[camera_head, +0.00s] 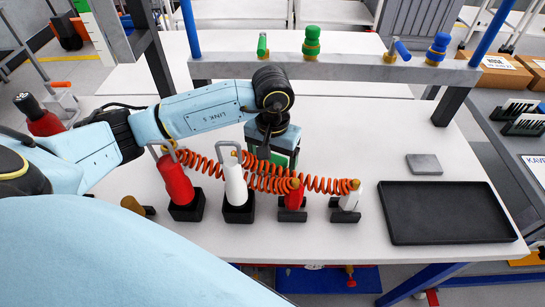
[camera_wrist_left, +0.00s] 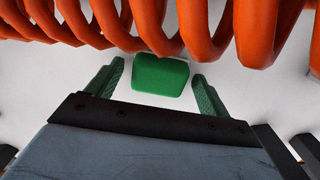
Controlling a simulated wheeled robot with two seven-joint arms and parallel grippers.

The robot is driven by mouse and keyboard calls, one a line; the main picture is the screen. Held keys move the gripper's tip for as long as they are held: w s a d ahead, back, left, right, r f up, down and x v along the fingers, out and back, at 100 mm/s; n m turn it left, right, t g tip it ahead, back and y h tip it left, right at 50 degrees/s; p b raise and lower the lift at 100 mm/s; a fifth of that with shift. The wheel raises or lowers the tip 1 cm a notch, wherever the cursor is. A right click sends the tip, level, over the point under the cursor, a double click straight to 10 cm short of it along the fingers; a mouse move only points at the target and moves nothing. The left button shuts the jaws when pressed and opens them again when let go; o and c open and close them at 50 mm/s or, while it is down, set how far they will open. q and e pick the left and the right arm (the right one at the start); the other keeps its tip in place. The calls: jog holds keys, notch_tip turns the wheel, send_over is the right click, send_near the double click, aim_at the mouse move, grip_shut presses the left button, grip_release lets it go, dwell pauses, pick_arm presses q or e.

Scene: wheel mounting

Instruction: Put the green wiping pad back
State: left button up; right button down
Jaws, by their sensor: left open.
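The green wiping pad (camera_wrist_left: 160,75) lies on the white table in the left wrist view, between the tips of my left gripper's fingers. My left gripper (camera_wrist_left: 158,78) is open, with green fingers on either side of the pad and a visible gap at each side. In the head view, my left gripper (camera_head: 276,156) points down over the table behind the orange coiled hoses, and its own body largely hides the pad there. My right gripper is not in view.
Orange coiled hoses (camera_head: 264,177) pass close to my left gripper. Red (camera_head: 175,180) and white (camera_head: 235,182) tools stand in black holders in front. A black tray (camera_head: 444,238) and grey block (camera_head: 424,165) sit right. A grey beam (camera_head: 350,70) spans the back.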

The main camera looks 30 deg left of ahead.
aim_at(273, 160)
pick_arm(q)
notch_tip(273, 160, up, 12)
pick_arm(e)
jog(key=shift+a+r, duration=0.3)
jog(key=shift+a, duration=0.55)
pick_arm(q)
jog(key=shift+p, duration=0.3)
